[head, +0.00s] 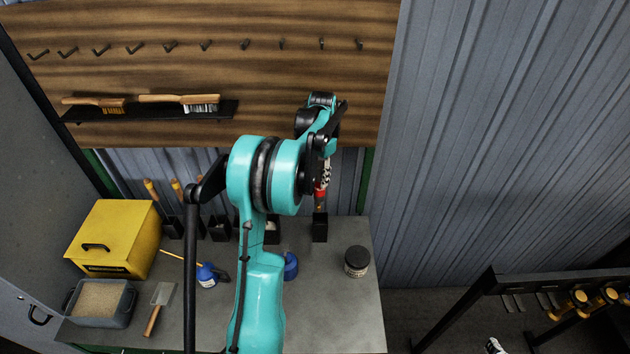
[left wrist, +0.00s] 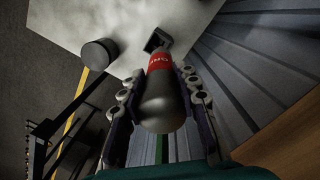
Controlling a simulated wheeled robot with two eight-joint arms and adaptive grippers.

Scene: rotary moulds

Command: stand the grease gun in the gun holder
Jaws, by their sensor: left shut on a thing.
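The grease gun (left wrist: 163,108) has a grey cylindrical body with a red band and lettering. My left gripper (left wrist: 160,88) is shut around the body, one finger on each side. In the head view the gun (head: 321,187) hangs about upright below my left gripper (head: 322,158), partly hidden by it. The gun holder (head: 320,229), a small black square socket at the back of the grey bench, is right below the gun. It also shows beyond the gun in the left wrist view (left wrist: 156,40). I cannot tell whether the gun's lower end is inside it. My right gripper is out of view.
On the grey bench (head: 340,315) a dark jar (head: 356,262) stands right of the holder. Left are a yellow box (head: 115,238), a sand-filled bin (head: 101,301), a scraper (head: 159,306) and a blue oil can (head: 207,275). Black holders with wooden-handled tools line the back.

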